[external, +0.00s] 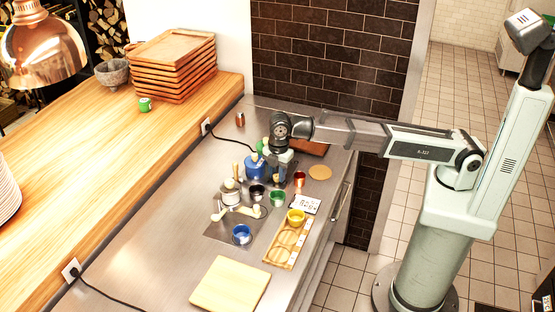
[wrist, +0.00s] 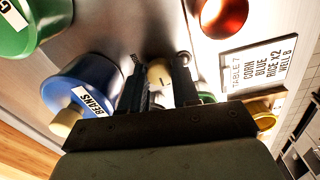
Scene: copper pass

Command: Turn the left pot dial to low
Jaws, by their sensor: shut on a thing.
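My gripper (wrist: 160,66) has its two dark fingers on either side of a small round cream knob (wrist: 159,76) with a dark mark, and is shut on it. The knob looks like a dial; its setting is not readable. A blue pot (wrist: 84,82) labelled BEANS stands just left of the fingers in the wrist view. A green pot (wrist: 32,22) with a partly cut-off label is at the upper left. In the external view my gripper (external: 280,172) points down beside the blue pot (external: 252,172) and hides the knob.
An order card (wrist: 258,60) and a copper-red bowl (wrist: 222,14) are right of the fingers. Several small bowls, a wooden tray (external: 275,254) and a cutting board (external: 230,283) lie nearer the front. Stacked wooden trays (external: 172,62) stand on the wooden ledge.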

